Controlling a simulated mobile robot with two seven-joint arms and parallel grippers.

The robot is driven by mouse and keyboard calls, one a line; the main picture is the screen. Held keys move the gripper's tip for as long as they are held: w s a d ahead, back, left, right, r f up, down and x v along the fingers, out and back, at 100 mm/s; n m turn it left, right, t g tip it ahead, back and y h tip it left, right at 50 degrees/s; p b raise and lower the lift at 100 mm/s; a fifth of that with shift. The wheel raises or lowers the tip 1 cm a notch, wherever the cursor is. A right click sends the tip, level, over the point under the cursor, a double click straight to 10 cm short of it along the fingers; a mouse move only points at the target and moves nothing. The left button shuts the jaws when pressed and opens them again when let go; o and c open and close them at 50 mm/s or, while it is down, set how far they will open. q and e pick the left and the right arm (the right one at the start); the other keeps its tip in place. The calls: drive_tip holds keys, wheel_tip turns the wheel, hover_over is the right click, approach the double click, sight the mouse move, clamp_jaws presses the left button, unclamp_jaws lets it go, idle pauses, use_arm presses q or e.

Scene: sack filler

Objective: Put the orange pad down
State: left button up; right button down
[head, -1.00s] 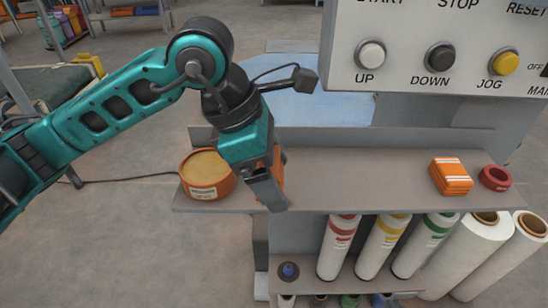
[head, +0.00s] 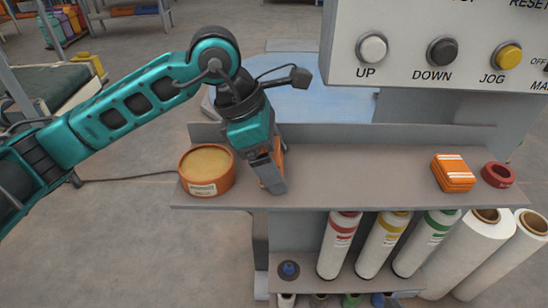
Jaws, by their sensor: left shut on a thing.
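My left gripper (head: 272,180) is in the head view over the left part of the grey shelf (head: 350,178), pointing down. It is shut on the orange pad (head: 282,150), of which only a narrow orange edge shows behind the fingers. The rest of the pad is hidden, and I cannot tell whether it touches the shelf. My right gripper is not in view.
A round orange tub (head: 207,171) stands close left of the gripper. An orange packet with white stripes (head: 453,173) and a red ring (head: 498,174) lie at the shelf's right end. The shelf middle is clear. A button panel (head: 440,45) hangs above.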

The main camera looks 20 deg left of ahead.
use_arm(q)
drive_tip(key=shift+f, duration=0.35)
drive_tip(key=o, duration=1.2)
drive_tip(key=shift+o, duration=0.2)
drive_tip(key=shift+r, duration=0.1)
drive_tip(key=shift+r, duration=0.15)
drive_tip(key=shift+a+r+p, duration=0.15)
drive_tip(key=shift+r+p, duration=0.2)
drive_tip(key=shift+p, duration=0.1)
drive_tip(key=p+v, duration=0.1)
drive_tip(key=v, duration=1.1)
drive_tip(key=shift+p, duration=0.3)
